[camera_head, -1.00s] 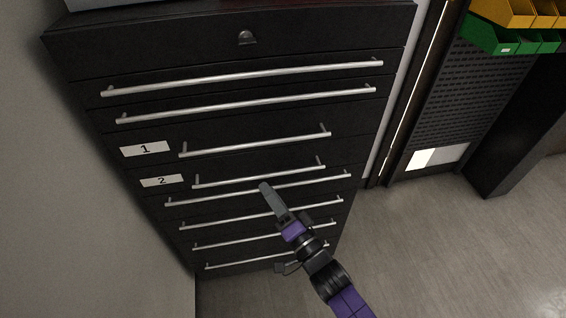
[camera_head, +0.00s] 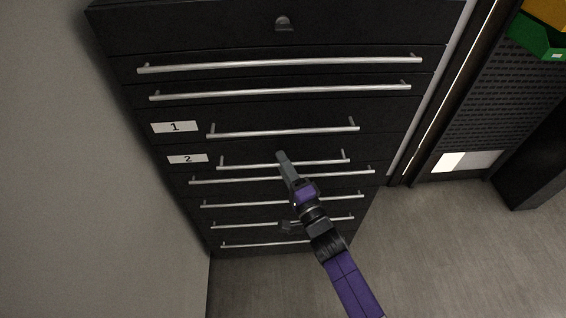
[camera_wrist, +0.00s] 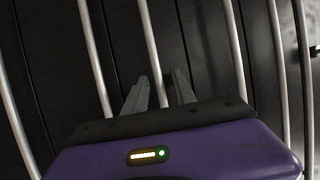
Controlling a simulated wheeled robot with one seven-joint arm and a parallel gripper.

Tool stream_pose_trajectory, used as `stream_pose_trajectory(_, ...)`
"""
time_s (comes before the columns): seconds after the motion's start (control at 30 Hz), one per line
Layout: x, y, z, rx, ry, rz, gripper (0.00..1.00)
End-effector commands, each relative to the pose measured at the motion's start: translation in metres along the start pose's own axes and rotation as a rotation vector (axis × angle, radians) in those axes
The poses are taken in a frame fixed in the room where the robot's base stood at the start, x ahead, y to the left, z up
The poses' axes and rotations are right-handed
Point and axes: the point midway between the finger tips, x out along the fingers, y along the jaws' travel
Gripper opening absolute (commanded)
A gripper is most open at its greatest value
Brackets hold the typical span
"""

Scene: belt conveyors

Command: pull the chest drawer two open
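The chest is a dark cabinet (camera_head: 240,128) with stacked drawers and silver bar handles. Drawer two carries a white label "2" (camera_head: 187,159) at its left, and its front looks flush with the others. Its short bar handle (camera_head: 325,159) lies right of the label. My gripper (camera_head: 282,157) reaches in from the lower right and its tips overlap the middle of this handle. In the wrist view, my gripper (camera_wrist: 160,76) has its two fingers apart, with one silver bar (camera_wrist: 150,45) running between them. Whether a finger touches the bar cannot be told.
Drawer one, with label "1" (camera_head: 174,127), has its handle (camera_head: 285,130) just above. A longer handle (camera_head: 345,173) runs closely below handle two, with several more beneath. A grey wall (camera_head: 80,190) stands at left. The floor (camera_head: 450,250) at right is clear.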

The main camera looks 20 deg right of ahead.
Motion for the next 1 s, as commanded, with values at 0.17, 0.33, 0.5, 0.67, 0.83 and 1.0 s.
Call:
stream_pose_trajectory(0.17,0.0025,0.0007,0.0000,0.000,0.000,0.001,0.32)
stream_pose_trajectory(0.33,0.0024,0.0005,0.0000,0.000,0.000,0.001,0.24)
stream_pose_trajectory(0.5,0.0023,0.0004,0.0000,0.000,0.000,0.001,0.00)
stream_pose_trajectory(0.67,0.0022,0.0005,0.0000,0.000,0.000,0.001,0.00)
stream_pose_trajectory(0.83,0.0021,0.0006,0.0000,0.000,0.000,0.001,0.00)
stream_pose_trajectory(1.0,0.0021,0.0007,0.0000,0.000,0.000,0.001,0.00)
